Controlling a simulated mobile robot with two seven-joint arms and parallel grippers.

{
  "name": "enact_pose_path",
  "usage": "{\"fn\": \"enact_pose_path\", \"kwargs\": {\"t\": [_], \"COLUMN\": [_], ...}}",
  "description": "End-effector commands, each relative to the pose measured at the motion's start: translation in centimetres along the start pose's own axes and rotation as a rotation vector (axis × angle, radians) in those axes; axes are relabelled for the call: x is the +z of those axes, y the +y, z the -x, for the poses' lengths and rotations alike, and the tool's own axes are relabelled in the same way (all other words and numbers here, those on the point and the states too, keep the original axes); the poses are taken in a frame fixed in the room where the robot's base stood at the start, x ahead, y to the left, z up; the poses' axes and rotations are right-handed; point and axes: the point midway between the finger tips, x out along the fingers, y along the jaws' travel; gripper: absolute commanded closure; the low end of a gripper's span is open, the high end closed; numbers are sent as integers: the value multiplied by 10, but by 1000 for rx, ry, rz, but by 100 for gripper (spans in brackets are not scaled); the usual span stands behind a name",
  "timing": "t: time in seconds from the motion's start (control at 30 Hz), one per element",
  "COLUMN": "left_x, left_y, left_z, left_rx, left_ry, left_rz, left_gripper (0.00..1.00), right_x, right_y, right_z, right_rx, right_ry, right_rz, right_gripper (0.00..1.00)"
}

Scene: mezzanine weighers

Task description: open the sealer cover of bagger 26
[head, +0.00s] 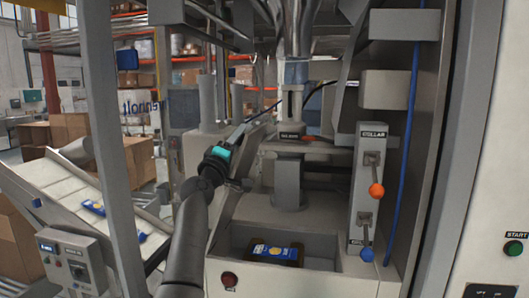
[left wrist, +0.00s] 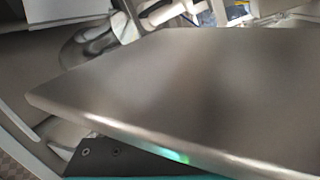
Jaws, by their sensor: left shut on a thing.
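My left gripper (head: 238,135) is at the left side of the bagger's inner bay, with its arm rising from below. Its fingers are shut, though the fingertips are small in the head view. In the left wrist view a smooth grey metal plate (left wrist: 190,85) with a rounded corner fills most of the picture. It appears to be the sealer cover, held close against the gripper, and it hides the fingertips. The cover is hard to single out in the head view. My right gripper does not show.
A "COLLAR" panel (head: 368,180) to the right carries an orange-knobbed lever (head: 376,190) and a blue-knobbed lever (head: 367,254). A blue-and-yellow bag (head: 275,251) lies in the lower tray. A frame post (head: 107,130), conveyor (head: 55,185) and control box (head: 72,260) stand left.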

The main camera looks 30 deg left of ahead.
Motion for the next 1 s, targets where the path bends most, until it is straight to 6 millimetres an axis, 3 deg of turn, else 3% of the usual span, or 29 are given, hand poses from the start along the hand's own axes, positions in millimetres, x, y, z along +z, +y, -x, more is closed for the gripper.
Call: {"fn": "enact_pose_path", "kwargs": {"t": [0.1, 0.33, 0.93, 0.97, 1.0], "left_x": [-27, -54, -65, -65, -65], "left_y": [0, -6, -9, -9, -9], "left_z": [1, 4, 5, 5, 5], "left_rx": [7, 7, 7, 7, 7], "left_ry": [35, 68, 82, 82, 82], "left_rz": [64, 148, 181, 181, 181], "left_gripper": [100, 100, 100, 54, 50], "right_x": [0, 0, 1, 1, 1], "right_y": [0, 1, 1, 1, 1], "right_z": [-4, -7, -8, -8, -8], "right_rx": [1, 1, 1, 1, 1], "right_ry": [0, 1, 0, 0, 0], "right_rz": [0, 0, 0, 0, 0], "right_gripper": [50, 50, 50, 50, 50]}}
